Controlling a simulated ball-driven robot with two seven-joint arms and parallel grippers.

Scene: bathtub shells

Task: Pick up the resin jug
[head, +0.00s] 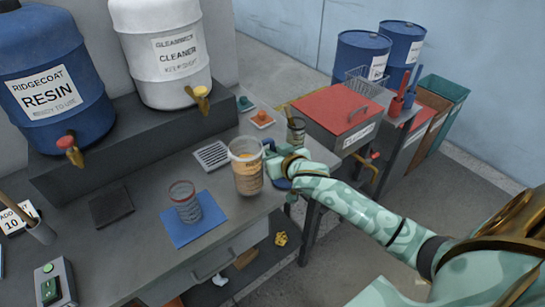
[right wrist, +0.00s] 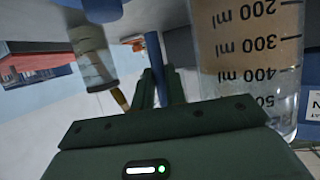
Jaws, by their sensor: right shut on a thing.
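The resin jug (head: 247,172) is a clear measuring jug with a tan fill, near the front edge of the grey workbench (head: 130,185). In the right wrist view the jug (right wrist: 248,50) appears upside down, with its ml marks large on the right. My right gripper (head: 276,164) is at the jug's right side, shut on its blue handle. In the right wrist view the blue handle (right wrist: 155,55) stands between the fingers (right wrist: 160,88). Whether the jug's base touches the bench I cannot tell. My left gripper is out of view.
A clear cup (head: 184,203) stands on a blue mat (head: 207,229) left of the jug. A brush-holding tin (head: 296,132) is just behind my right gripper. A blue resin drum (head: 50,70) and white cleaner drum (head: 163,55) sit on the raised shelf. A red-topped cabinet (head: 335,110) is at right.

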